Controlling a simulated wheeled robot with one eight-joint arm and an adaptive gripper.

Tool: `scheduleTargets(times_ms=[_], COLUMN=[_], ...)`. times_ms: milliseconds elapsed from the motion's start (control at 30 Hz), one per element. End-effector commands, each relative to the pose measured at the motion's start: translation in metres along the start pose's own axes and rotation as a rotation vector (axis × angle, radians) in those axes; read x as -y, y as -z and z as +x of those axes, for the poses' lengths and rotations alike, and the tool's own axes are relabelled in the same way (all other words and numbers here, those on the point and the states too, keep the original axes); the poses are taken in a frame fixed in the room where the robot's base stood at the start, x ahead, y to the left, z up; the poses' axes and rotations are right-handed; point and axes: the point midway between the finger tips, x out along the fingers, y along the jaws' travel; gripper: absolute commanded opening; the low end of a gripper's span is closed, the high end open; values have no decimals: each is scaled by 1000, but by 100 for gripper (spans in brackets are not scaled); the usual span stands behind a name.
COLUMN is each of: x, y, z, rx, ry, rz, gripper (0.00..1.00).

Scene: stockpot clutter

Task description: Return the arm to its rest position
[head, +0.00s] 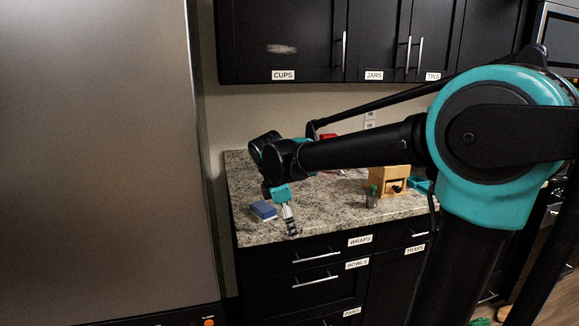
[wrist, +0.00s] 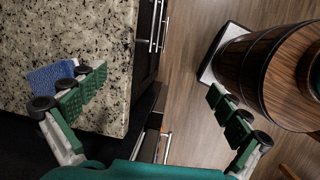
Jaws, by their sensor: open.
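My arm reaches across the head view toward the granite counter (head: 335,205). My gripper (head: 291,228) hangs at the counter's front edge in that view, near a blue sponge-like block (head: 263,210). In the wrist view my gripper (wrist: 158,95) is open, with its two green-padded fingers wide apart and nothing between them. The blue block (wrist: 48,78) lies on the counter beside and partly behind the left finger. I cannot tell whether they touch.
A wooden box (head: 388,181), a small glass jar (head: 372,197) and a teal tray (head: 419,184) stand farther right on the counter. Dark drawers (head: 315,278) lie below. A steel fridge (head: 95,150) stands left. A wooden barrel-like bin (wrist: 262,70) stands on the floor.

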Motion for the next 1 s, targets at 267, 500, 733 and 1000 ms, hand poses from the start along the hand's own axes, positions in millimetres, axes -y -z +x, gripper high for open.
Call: scheduleTargets(times_ms=[267, 500, 733, 1000], x=[63, 155, 211, 213], y=[-62, -104, -112, -112], z=[73, 142, 174, 175], rx=[-94, -211, -289, -291], ry=[1, 12, 25, 25], rz=[580, 1288, 1710, 1720], gripper=[100, 100, 100, 100])
